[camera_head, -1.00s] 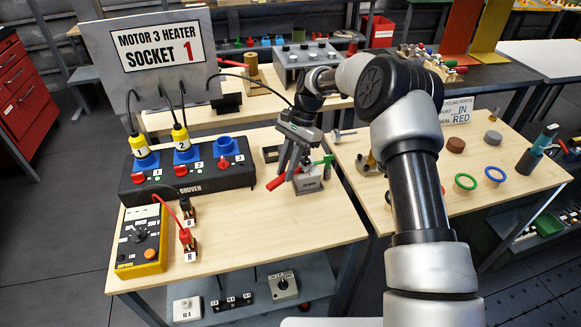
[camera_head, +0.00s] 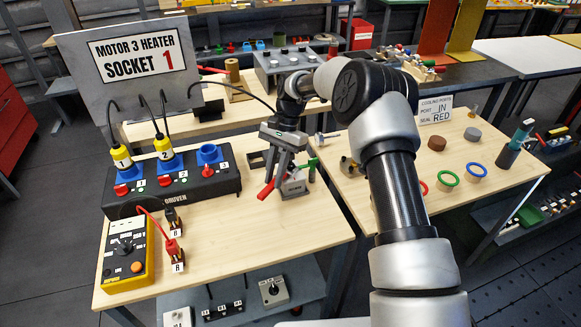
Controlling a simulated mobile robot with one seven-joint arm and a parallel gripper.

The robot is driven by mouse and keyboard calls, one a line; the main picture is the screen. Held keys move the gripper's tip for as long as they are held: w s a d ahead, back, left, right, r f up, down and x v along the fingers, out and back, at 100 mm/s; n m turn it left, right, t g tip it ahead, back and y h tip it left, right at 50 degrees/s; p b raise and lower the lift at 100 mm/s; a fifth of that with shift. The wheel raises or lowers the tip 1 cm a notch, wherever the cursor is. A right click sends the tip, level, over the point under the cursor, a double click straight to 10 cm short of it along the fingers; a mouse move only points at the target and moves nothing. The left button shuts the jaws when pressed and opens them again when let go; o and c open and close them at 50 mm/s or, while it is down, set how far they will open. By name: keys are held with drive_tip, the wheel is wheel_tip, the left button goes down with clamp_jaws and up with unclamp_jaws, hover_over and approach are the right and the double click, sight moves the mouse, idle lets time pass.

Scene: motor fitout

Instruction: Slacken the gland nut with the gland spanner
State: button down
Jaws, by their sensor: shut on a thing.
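My gripper (camera_head: 277,176) points down at the right of the near bench, its fingers shut on a red-handled tool, which looks like the gland spanner (camera_head: 266,190). The red handle slants down to the left from the fingertips. Just right of it stands a small grey box (camera_head: 294,187) with a label on its front. The spanner's far end and the gland nut are hidden by the fingers or too small to make out. I cannot tell whether the spanner sits on the nut.
A black socket block (camera_head: 173,188) with plugs stands to the left, beside a yellow meter (camera_head: 125,255). A green-handled item (camera_head: 312,163) stands close to the grey box. The right bench holds coloured rings, including a blue one (camera_head: 477,170).

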drive_tip(key=shift+s+d+n, duration=0.15)
drive_tip(key=shift+d+n, duration=0.05)
drive_tip(key=shift+n, duration=0.2)
drive_tip(key=shift+d, duration=0.1)
drive_tip(key=shift+s+d+n+h, duration=0.3)
drive_tip(key=shift+n+h, duration=0.1)
drive_tip(key=shift+n, duration=0.2)
drive_tip(key=shift+d, duration=0.1)
drive_tip(key=shift+s+d+n+g, duration=0.1)
drive_tip(key=shift+d+n+g, duration=0.25)
drive_tip(key=shift+n, duration=0.25)
drive_tip(key=shift+h, duration=0.3)
drive_tip(key=shift+s+d+n, duration=0.1)
drive_tip(key=shift+d+n, duration=0.3)
drive_tip(key=shift+n, duration=0.2)
